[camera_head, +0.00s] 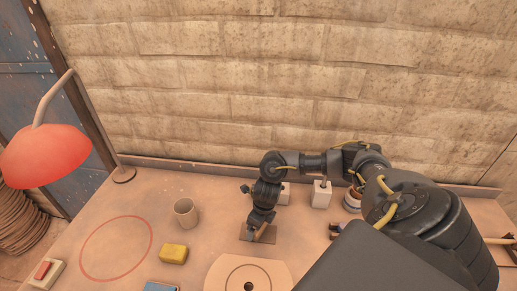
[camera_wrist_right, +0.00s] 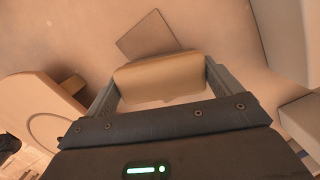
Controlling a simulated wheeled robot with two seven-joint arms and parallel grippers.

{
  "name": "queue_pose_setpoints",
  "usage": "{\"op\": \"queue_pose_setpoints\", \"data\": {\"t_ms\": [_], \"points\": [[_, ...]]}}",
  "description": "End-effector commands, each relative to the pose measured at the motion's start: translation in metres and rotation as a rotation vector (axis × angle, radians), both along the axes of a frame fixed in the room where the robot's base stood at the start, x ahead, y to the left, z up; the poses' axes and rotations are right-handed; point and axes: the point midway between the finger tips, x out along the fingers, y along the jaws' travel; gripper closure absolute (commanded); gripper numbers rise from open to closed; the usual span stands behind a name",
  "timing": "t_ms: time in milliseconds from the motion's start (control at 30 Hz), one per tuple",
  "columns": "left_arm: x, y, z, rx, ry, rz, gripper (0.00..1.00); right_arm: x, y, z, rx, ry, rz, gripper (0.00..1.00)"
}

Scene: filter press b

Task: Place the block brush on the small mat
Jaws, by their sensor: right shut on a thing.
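My right gripper (camera_head: 260,230) reaches down over the small mat (camera_head: 246,235), a flat brown square on the table. It is shut on the block brush (camera_wrist_right: 160,78), a tan block held between the two fingers in the right wrist view. The mat also shows in that view as a darker square (camera_wrist_right: 146,36), partly hidden behind the brush. The gripper hides most of the brush in the head view. I cannot tell whether the brush touches the table or hangs just above it. My left gripper is not in view.
A pale board with a round hole (camera_head: 225,275) lies in front of the mat. A yellow block (camera_head: 173,253), a mug (camera_head: 186,212) and a red ring (camera_head: 85,250) are to the left. A white dispenser (camera_head: 321,195) stands behind to the right. A red lamp (camera_head: 45,155) overhangs the left.

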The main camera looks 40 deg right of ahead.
Motion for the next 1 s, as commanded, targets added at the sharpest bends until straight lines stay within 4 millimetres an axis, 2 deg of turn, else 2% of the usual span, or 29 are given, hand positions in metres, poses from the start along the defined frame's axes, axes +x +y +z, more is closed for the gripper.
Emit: {"op": "queue_pose_setpoints", "data": {"t_ms": [33, 167, 533, 567, 600, 867, 1000], "points": [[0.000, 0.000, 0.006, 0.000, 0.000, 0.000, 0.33, -0.001, 0.000, -0.005, -0.001, 0.004, -0.003, 0.38], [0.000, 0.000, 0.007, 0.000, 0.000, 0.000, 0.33, 0.000, 0.000, -0.015, -0.001, -0.001, -0.001, 0.38], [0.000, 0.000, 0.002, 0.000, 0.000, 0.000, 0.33, 0.000, 0.000, -0.021, 0.000, -0.002, 0.000, 0.38], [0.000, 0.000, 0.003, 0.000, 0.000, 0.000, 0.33, 0.000, 0.000, -0.020, 0.000, -0.002, 0.000, 0.06], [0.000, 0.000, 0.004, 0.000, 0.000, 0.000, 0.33, 0.000, 0.000, -0.019, 0.000, -0.002, 0.000, 0.00], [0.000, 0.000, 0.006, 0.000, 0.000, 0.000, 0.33, 0.000, 0.000, -0.017, 0.000, -0.002, 0.000, 0.00], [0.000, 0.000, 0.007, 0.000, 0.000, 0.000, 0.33, 0.000, -0.001, -0.005, 0.001, -0.004, 0.002, 0.00]]}}
